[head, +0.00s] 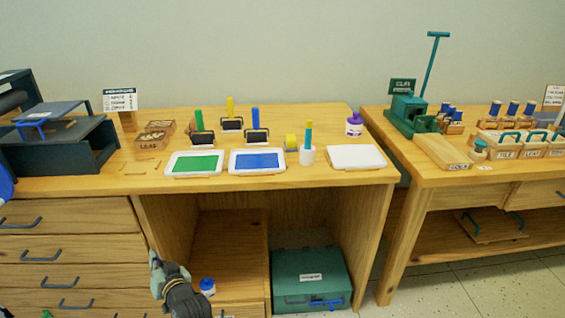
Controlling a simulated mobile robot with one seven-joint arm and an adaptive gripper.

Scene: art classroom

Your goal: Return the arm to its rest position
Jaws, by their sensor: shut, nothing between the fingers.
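My gripper (157,262) shows low in the head view, in front of the drawers of the left wooden table. It is dark with grey-green parts, and it is shut and empty. It is below the tabletop and apart from the things on it. Most of my arm is outside the view.
The left table (330,195) bears a green tray (194,163), a blue tray (257,161), rollers, a white block (356,157) and a dark press (70,140). A teal box (311,285) and a blue-capped jar (207,286) are below.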

